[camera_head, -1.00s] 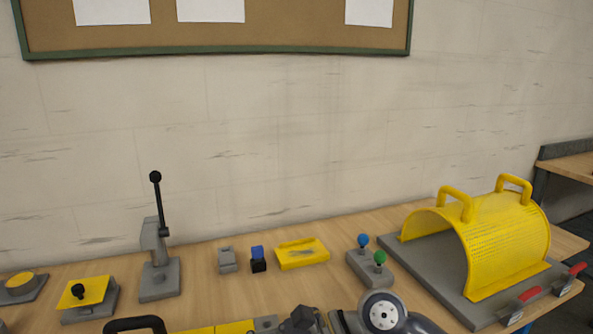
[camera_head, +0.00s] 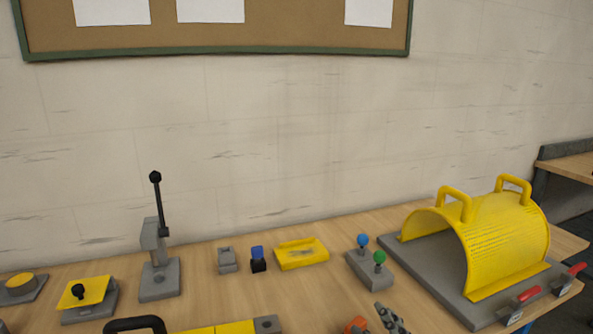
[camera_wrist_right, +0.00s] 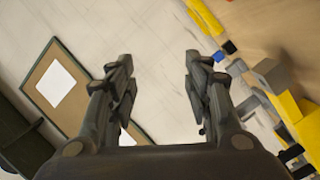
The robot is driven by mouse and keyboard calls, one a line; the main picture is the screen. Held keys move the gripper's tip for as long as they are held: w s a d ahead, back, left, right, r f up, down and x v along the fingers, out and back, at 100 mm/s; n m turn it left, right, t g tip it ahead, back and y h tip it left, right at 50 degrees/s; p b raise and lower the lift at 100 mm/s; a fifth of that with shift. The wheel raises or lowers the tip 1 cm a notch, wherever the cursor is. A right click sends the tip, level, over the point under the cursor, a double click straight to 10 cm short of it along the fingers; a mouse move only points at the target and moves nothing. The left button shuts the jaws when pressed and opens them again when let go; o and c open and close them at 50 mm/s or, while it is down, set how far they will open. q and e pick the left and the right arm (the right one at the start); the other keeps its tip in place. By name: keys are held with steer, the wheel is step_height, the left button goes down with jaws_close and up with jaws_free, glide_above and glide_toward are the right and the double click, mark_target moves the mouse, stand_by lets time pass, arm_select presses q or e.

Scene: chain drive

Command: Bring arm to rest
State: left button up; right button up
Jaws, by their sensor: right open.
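My right gripper (camera_wrist_right: 160,75) shows in the right wrist view. Its two dark fingers are spread apart with nothing between them, only the pale wall behind. It is clear of the table. In the head view no part of my right arm shows. My left gripper and arm are not in either view.
A yellow mesh guard (camera_head: 508,245) with two handles stands on a grey plate at right. A lever press (camera_head: 158,265) stands at left. A block with blue and green knobs (camera_head: 370,268), a yellow tray (camera_head: 301,254) and a blue-topped piece (camera_head: 257,258) lie between. An orange part (camera_head: 356,325) and a dark patterned part (camera_head: 391,318) are cut off below.

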steer(key=s+d+f+m+g+h, duration=0.1)
steer(key=s+d+f+m+g, duration=0.15)
steer(key=f, duration=0.25)
steer(key=s+d+f+m+g+h, duration=0.1)
steer(key=s+f+m+g, duration=0.1)
steer(key=s+f, duration=0.25)
steer(key=s+d+f+m+g+y, duration=0.1)
steer(key=s+f+m+g, duration=0.1)
steer(key=s+f+g, duration=0.5)
steer(key=s+d+f+m+g, duration=0.1)
steer(key=s+f+m+g, duration=0.3)
steer(key=s, duration=0.7)
step_height(320, 180, down, 28)
steer(key=s+f+n, duration=0.1)
steer(key=s+n, duration=0.1)
steer(key=s, duration=0.1)
steer(key=s+d+f, duration=0.3)
steer(key=s+f, duration=1.1)
steer(key=s, duration=0.2)
steer(key=shift+f, duration=0.3)
